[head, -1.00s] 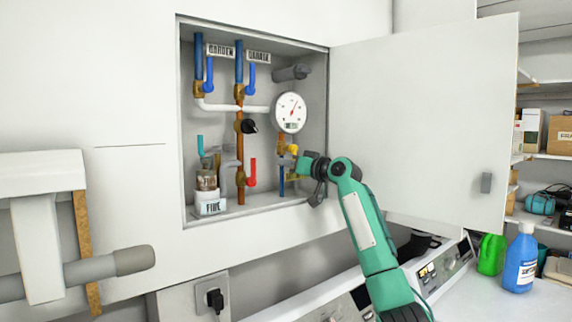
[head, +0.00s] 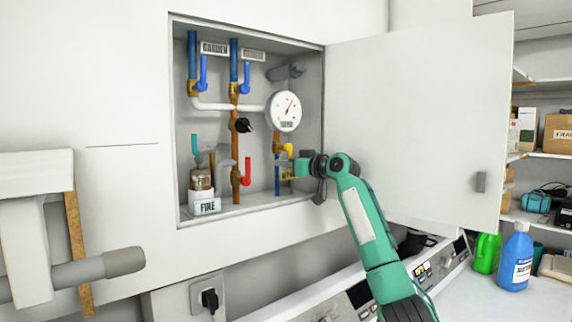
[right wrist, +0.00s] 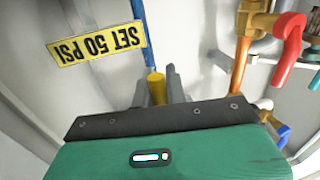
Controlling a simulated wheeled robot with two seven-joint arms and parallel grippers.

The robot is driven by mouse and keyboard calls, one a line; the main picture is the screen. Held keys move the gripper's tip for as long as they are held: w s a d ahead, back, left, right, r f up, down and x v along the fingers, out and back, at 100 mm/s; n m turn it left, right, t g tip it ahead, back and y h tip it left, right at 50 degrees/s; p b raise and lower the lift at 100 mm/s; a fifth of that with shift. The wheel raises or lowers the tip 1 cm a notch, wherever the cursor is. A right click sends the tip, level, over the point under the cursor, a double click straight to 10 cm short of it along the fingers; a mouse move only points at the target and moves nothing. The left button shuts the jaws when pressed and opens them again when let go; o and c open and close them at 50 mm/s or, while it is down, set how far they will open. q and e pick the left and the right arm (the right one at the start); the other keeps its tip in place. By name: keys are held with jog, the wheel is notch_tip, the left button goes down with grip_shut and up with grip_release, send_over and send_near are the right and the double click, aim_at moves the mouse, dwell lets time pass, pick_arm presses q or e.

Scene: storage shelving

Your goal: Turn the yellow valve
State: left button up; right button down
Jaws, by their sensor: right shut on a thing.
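The yellow valve (head: 289,150) is low on the right pipe inside the open wall cabinet, below the round gauge. Its yellow part also shows in the right wrist view (right wrist: 157,88), between the two grey fingers. My right gripper (head: 293,169) reaches into the cabinet from the right. In the wrist view the right gripper (right wrist: 156,90) is shut on the yellow valve, with a finger on each side. The gripper body hides part of the valve. My left gripper is not in view.
The cabinet door (head: 420,110) stands open to the right of my arm. Red (head: 247,171) and blue (head: 203,73) handles sit on nearby pipes. A white gauge (head: 284,111) is just above. A yellow "SET 50 PSI" label (right wrist: 97,43) is on the cabinet wall. Machines stand below.

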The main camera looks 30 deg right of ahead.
jog(key=c, duration=1.4)
grip_release()
jog(key=shift+c, duration=0.2)
jog(key=b+v, duration=0.6)
jog(key=v, duration=0.8)
jog(key=shift+w, duration=0.15)
